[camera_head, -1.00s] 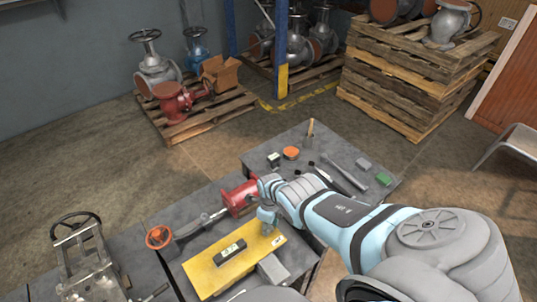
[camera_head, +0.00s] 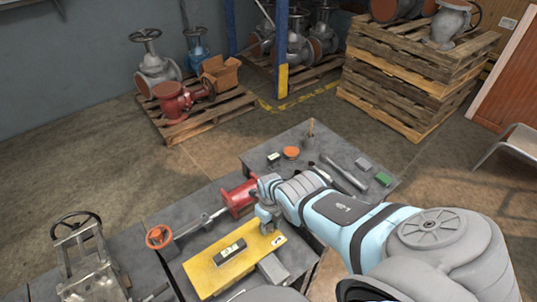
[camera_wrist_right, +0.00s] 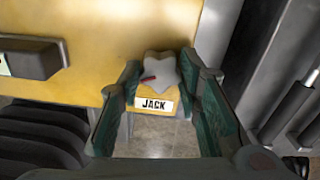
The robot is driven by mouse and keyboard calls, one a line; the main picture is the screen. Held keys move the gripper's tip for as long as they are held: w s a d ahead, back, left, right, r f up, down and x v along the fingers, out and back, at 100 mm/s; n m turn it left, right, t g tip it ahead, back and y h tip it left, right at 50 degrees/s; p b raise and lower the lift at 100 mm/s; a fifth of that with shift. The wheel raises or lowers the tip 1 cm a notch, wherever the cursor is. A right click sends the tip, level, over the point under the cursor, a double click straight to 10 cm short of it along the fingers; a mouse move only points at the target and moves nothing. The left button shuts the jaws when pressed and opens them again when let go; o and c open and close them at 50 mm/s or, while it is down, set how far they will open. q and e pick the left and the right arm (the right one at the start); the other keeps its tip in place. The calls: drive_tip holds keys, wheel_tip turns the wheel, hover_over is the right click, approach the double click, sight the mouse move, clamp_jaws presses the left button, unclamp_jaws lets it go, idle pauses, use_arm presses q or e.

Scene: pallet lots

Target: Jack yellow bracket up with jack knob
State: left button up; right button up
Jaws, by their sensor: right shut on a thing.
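The yellow bracket (camera_head: 222,270) is a flat yellow plate on the grey workbench, with a black level (camera_head: 229,251) lying on it. In the right wrist view the bracket (camera_wrist_right: 100,45) fills the upper left. The jack knob (camera_wrist_right: 160,75) is a grey lobed knob with a red mark, above a white "JACK" label. My right gripper (camera_wrist_right: 158,105) has its green-padded fingers on either side of the knob and is shut on it. In the head view my right gripper (camera_head: 267,222) is at the bracket's far right corner and hides the knob. My left gripper is not in view.
A red flanged part (camera_head: 239,196) stands close behind my right gripper. Tools lie on the far bench. A metal fixture (camera_head: 88,262) stands at the left.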

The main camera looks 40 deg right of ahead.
drive_tip(key=o, duration=1.1)
drive_tip(key=shift+o, duration=0.2)
